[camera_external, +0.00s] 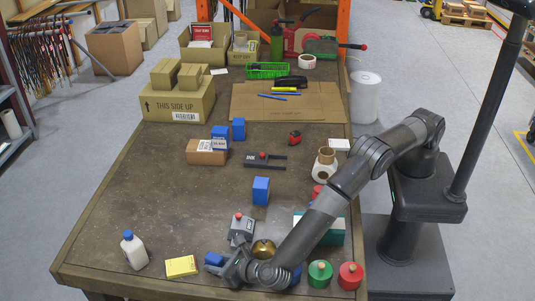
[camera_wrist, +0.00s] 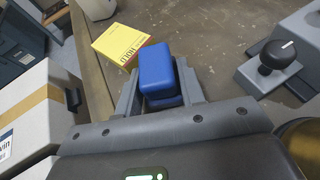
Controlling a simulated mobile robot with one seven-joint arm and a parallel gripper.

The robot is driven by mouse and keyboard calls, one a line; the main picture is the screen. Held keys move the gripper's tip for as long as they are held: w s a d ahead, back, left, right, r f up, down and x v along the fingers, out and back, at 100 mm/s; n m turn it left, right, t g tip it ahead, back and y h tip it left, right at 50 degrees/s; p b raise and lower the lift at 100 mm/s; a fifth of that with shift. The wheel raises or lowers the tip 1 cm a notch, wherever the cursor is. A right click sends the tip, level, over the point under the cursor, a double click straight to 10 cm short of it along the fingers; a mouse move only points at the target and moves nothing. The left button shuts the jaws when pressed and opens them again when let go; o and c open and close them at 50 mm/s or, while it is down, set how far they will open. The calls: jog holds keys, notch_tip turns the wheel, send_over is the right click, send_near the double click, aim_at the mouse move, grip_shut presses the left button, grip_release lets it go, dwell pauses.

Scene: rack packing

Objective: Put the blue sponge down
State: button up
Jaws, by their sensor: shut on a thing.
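The blue sponge (camera_wrist: 156,68) is a rounded block between the fingers of my gripper (camera_wrist: 160,92) in the wrist view. The fingers are shut on it from both sides. In the external view the sponge (camera_external: 214,259) shows at the tip of my gripper (camera_external: 222,264), low near the table's front edge. I cannot tell whether it touches the table (camera_external: 190,225). Part of the sponge is hidden by the gripper.
A grey box with a knob (camera_external: 242,230) and a brass piece (camera_external: 263,249) are close to the right. A blue block (camera_external: 261,190) stands farther back. The table's left middle is clear.

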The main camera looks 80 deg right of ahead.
jog(key=shift+f, duration=0.1)
jog(key=o, duration=1)
jog(key=shift+c, duration=0.2)
